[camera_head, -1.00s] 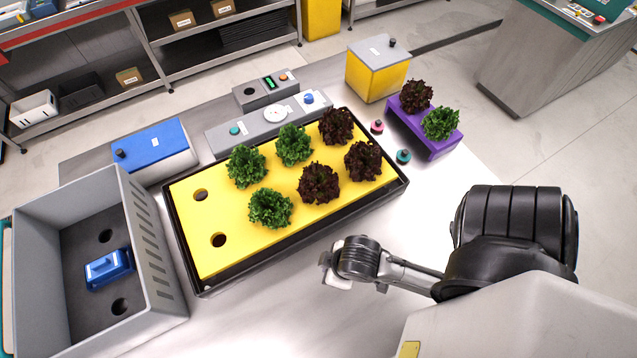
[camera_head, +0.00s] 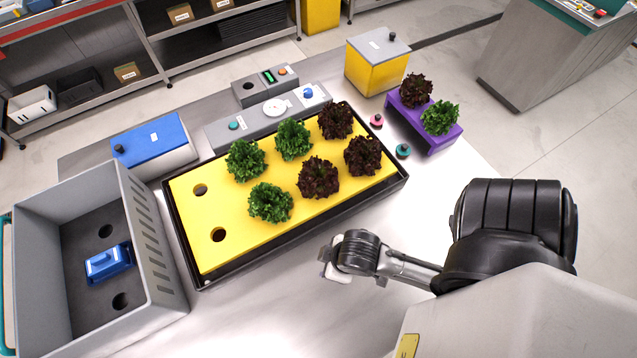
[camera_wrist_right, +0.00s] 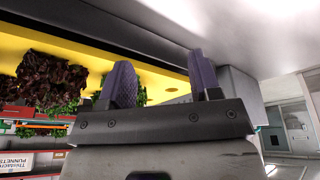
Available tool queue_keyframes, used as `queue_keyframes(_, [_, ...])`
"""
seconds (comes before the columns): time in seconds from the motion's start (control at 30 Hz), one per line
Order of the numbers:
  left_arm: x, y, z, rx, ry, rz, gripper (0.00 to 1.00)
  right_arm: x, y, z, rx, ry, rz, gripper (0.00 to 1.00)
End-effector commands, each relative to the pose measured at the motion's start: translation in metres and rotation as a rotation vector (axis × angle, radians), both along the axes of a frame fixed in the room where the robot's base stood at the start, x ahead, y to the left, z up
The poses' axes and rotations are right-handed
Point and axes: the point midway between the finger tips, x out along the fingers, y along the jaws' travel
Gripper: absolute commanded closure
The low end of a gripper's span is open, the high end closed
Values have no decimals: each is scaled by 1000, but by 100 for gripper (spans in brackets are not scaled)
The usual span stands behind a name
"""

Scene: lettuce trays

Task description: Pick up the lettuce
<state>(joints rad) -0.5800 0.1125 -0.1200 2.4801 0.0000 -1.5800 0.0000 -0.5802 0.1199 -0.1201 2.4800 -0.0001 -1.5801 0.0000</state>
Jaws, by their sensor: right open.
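Three green lettuces, one at the front (camera_head: 270,203), one at the left (camera_head: 245,160) and one at the back (camera_head: 293,139), sit in the yellow tray (camera_head: 222,258). Three dark red lettuces stand to their right, at the front (camera_head: 318,178), right (camera_head: 363,156) and back (camera_head: 335,120). My right gripper (camera_head: 328,262) is beside the tray's front edge, low near the table, holding nothing. In the right wrist view its two purple fingers (camera_wrist_right: 160,85) are apart, with a dark red lettuce (camera_wrist_right: 45,82) left of them. My left gripper is not in view.
Two empty holes show at the tray's left end. A grey crate (camera_head: 150,235) holding a blue item (camera_head: 108,262) stands left. A purple stand (camera_head: 437,143) with two lettuces is at right. A blue-lidded box (camera_head: 155,145) and a yellow bin (camera_head: 375,75) stand behind.

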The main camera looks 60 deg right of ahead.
Motion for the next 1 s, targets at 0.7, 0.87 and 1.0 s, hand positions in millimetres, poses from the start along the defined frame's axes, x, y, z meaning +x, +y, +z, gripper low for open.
queue_keyframes(0.7, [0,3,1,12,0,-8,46,16,-1,9,-2,-41,1,8])
queue_keyframes(0.87, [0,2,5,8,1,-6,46,63,-29,39,-102,-159,52,8])
queue_keyframes(1.0, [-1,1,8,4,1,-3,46,111,-75,73,-262,-259,105,8])
